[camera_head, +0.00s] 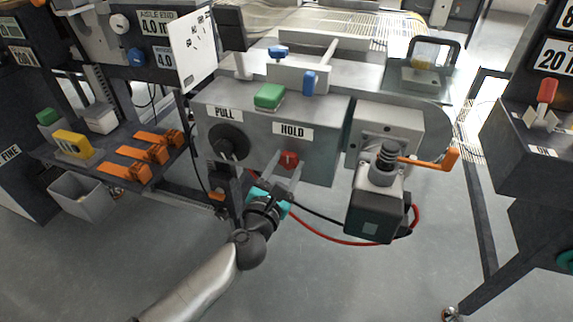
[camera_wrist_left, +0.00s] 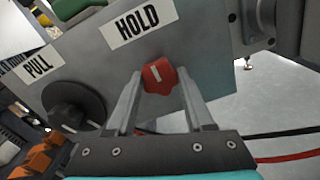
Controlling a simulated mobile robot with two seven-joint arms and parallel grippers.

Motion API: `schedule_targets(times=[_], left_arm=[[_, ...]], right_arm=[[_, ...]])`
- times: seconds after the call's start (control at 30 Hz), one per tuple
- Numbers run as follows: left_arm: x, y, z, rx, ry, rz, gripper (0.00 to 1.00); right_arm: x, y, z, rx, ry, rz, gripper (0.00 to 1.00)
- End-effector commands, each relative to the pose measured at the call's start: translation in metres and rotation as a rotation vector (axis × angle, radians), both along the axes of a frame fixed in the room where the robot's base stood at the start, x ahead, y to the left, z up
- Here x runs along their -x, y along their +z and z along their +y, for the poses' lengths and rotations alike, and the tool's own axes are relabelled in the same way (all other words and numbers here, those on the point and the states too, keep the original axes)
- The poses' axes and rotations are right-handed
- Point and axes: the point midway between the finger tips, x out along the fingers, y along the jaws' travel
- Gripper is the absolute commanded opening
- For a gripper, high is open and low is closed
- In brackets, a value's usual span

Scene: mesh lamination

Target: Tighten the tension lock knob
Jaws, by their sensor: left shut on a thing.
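The red lobed knob (camera_head: 289,159) sits on the front of the grey machine box, below the HOLD label (camera_head: 292,130). In the left wrist view the red knob (camera_wrist_left: 160,76) shows a white line on its face. My left gripper (camera_head: 286,166) has one finger on each side of the red knob and is shut on it. Its fingers also show in the left wrist view (camera_wrist_left: 160,88). The black round PULL knob (camera_head: 229,141) is to the left on the same face. My right gripper is not in view.
A green block (camera_head: 269,97) and blue handles (camera_head: 309,83) are on top of the box. A black motor unit (camera_head: 375,211) with an orange crank (camera_head: 435,160) and red cable hangs at right. Orange clamps (camera_head: 150,148) lie on the left shelf.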

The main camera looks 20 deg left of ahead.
Motion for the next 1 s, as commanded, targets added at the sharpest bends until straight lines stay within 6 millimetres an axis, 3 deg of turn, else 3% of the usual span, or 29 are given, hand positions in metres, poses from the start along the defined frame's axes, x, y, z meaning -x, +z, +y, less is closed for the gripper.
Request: schedule_targets(times=[0.17,0.47,1.0], left_arm=[[0.0,0.001,0.0,-0.033,0.0,0.0,0.0],[0.0,0.002,0.0,-0.208,0.0,-0.004,0.0],[0.0,0.002,0.0,-0.718,0.0,-0.022,0.0]], right_arm=[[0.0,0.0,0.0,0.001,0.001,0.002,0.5],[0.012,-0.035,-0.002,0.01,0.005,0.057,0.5],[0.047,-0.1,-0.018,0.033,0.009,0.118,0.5]])
